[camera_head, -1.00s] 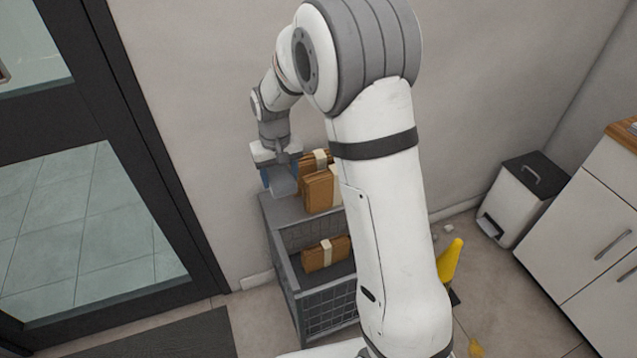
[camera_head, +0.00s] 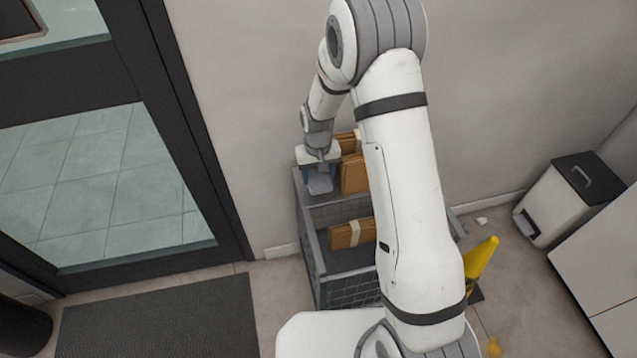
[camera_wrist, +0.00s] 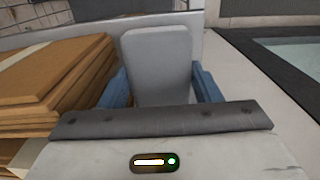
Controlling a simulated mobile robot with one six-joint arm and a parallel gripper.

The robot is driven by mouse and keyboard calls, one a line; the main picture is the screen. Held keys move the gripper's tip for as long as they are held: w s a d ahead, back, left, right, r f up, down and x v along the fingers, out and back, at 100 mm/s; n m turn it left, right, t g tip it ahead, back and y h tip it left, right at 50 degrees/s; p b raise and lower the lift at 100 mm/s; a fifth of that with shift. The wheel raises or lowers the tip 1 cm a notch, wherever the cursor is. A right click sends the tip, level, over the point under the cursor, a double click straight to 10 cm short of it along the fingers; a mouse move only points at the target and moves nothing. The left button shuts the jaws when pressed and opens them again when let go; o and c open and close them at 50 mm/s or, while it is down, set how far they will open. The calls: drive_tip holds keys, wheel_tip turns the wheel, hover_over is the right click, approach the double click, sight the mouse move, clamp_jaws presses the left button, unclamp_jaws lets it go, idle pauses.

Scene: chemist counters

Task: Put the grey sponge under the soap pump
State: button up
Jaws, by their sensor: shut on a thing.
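The grey sponge (camera_wrist: 160,62) shows in the wrist view as a flat slab with rounded corners. My gripper (camera_wrist: 162,88) is shut on it, with one blue finger at each side. In the head view my gripper (camera_head: 319,168) points down over the left end of a grey crate, and the sponge (camera_head: 320,185) shows as a small grey patch at its tip. I cannot tell the sponge's height above the crate. The soap pump is not in view.
The grey crate (camera_head: 318,268) holds several brown bundles (camera_head: 352,234), close beside my gripper. A glass door (camera_head: 95,185) stands left, a dark mat (camera_head: 160,318) in front. A white bin (camera_head: 568,203), a white cabinet (camera_head: 600,262) and a yellow cone (camera_head: 482,262) are right.

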sight(318, 184)
drive_tip(key=shift+f, duration=2)
drive_tip(key=shift+f, duration=0.15)
drive_tip(key=o, duration=0.7)
drive_tip(key=shift+c, duration=0.2)
